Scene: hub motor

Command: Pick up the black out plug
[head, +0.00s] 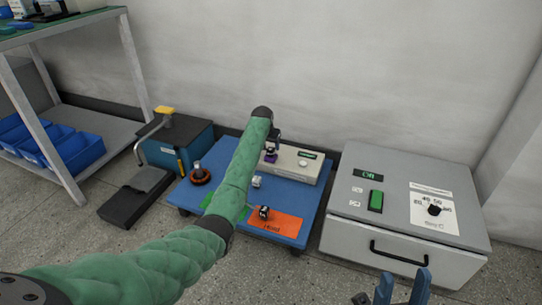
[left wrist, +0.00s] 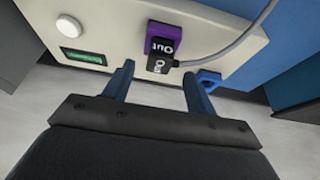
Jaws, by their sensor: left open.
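The black out plug (left wrist: 160,63) sits against a purple block marked "Out" (left wrist: 163,40) on the face of a pale box, and a grey cable runs off from it to the right. My left gripper (left wrist: 158,74) is open, with the plug just beyond and between its fingertips in the left wrist view; I see no contact. In the head view the left gripper (head: 274,136) is over the pale box (head: 304,164), and my green-sleeved arm hides part of that area. My right gripper (head: 402,287) is open and empty at the bottom edge.
The pale box stands on a blue cart (head: 315,205) with an orange mat (head: 276,224) and small parts. A grey control case (head: 403,205) stands to the right. A blue press-like device (head: 178,140) and a shelf rack (head: 133,68) are left. A wall is close behind.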

